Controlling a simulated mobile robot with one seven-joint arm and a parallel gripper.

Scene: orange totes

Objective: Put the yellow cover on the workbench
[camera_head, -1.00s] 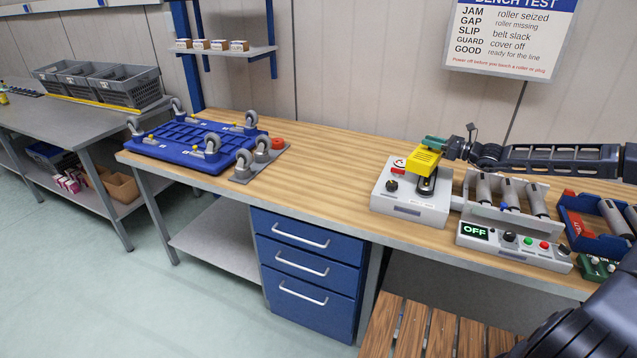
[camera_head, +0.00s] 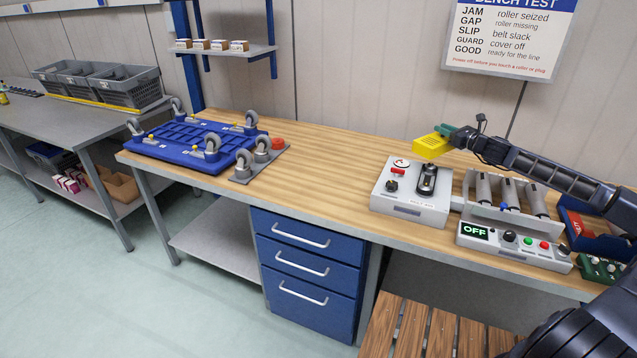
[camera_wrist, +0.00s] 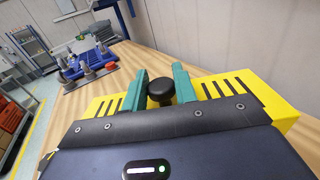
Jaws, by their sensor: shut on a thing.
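The yellow cover (camera_head: 431,146) is in my gripper (camera_head: 445,134), raised above the back of the workbench (camera_head: 330,158). In the wrist view the cover (camera_wrist: 262,100) shows slots on both sides, and the green fingers of my gripper (camera_wrist: 160,88) are shut around its black knob (camera_wrist: 161,92). The wooden bench top lies below and beyond it. The grey control box (camera_head: 411,192) with a black belt piece on top stands below the cover, apart from it. The cover's underside is hidden.
A roller unit with an OFF display (camera_head: 513,236) stands right of the control box. A blue bin (camera_head: 590,240) is at the far right. A blue dolly with upturned casters (camera_head: 190,150) lies on the bench's left end. The bench middle is clear.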

